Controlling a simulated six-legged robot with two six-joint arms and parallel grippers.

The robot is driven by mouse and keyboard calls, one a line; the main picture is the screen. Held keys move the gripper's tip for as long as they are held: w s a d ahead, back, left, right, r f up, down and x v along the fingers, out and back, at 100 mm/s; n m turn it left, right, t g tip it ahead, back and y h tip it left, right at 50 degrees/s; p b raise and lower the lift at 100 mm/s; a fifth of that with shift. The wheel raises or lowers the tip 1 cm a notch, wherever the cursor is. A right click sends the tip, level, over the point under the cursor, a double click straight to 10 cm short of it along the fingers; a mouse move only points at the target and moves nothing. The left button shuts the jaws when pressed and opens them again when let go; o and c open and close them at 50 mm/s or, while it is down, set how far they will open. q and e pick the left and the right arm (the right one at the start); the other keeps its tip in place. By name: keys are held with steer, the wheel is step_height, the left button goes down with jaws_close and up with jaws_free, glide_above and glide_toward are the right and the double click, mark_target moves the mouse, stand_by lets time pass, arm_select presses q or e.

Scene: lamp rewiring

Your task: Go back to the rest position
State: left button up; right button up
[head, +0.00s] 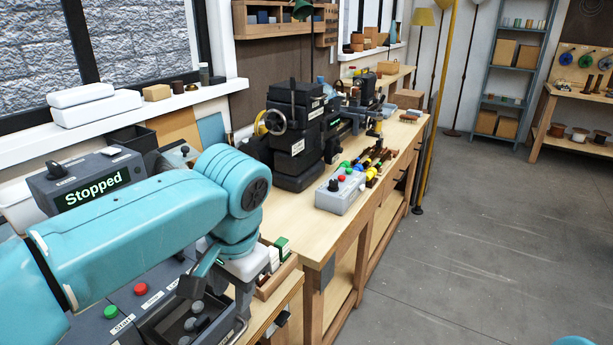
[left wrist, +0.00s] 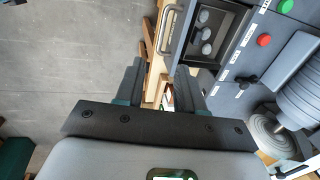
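My left arm comes in from the left in the head view. It bends down at its teal joint, over the near end of the bench. My left gripper (head: 207,276) hangs beside a grey machine (head: 112,312) with a red and a green button, and is partly hidden by the wrist. In the left wrist view, the two dark fingers of the left gripper (left wrist: 159,78) stand apart with nothing held between them. The bench edge and a metal handle (left wrist: 172,30) show beyond them. My right gripper is not in view.
A display (head: 92,190) reads "Stopped". A wooden tray (head: 278,278) with small boxes is close to the left gripper. A grey control box (head: 341,191) and a black lathe-like machine (head: 297,135) stand on the bench (head: 300,228). The floor (head: 490,220) at right is clear.

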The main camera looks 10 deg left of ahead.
arm_select(q)
steer(key=d+f+g+h, duration=0.1)
steer(key=d+f+h, duration=0.1)
steer(key=f, duration=1)
steer(key=d+f+h, duration=0.1)
steer(key=d+f, duration=0.2)
steer(key=f, duration=0.9)
steer(key=s+f+n+h, duration=0.2)
steer(key=s+f+n, duration=0.4)
steer(key=s+f, duration=0.9)
step_height(320, 180, down, 4)
steer(key=shift+s+f+t+h, duration=0.25)
steer(key=shift+t+h, duration=0.05)
steer(key=shift+h, duration=0.1)
steer(key=shift+w+d, duration=0.1)
